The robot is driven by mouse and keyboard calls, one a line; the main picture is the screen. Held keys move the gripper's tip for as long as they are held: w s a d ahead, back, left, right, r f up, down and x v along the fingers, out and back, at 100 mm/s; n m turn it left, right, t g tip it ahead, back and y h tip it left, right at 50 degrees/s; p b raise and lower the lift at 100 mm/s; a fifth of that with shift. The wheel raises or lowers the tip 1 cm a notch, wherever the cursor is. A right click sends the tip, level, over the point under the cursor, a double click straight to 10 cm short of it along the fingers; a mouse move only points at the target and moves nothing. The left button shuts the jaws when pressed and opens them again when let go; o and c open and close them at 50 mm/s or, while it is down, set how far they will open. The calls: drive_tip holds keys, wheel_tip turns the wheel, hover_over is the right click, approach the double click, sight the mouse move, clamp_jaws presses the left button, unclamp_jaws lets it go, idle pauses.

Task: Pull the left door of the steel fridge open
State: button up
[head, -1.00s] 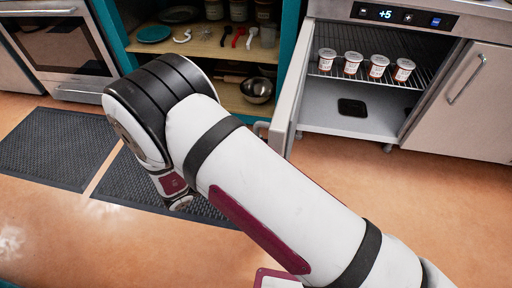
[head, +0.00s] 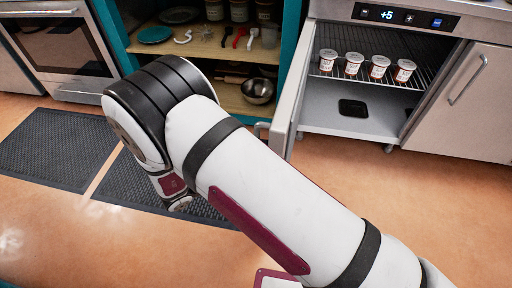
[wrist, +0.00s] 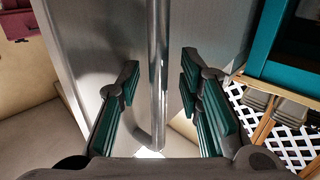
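The steel fridge's left door (head: 289,92) stands swung well open at the upper right of the head view, seen nearly edge-on. Its inside shelf and floor are exposed. The vertical bar handle (wrist: 157,80) of this door runs down the middle of the wrist view. My gripper (wrist: 160,72) is open, with one finger on each side of the bar and visible gaps between the pads and the bar.
Several small jars (head: 354,64) stand on the fridge's wire shelf. The right fridge door (head: 468,105) is shut. An open teal shelf unit (head: 284,75) with dishes stands left of the door. Dark mats (head: 58,148) lie on the floor, and the floor at right is clear.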

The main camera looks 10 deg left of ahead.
drive_tip(key=v, duration=1.2)
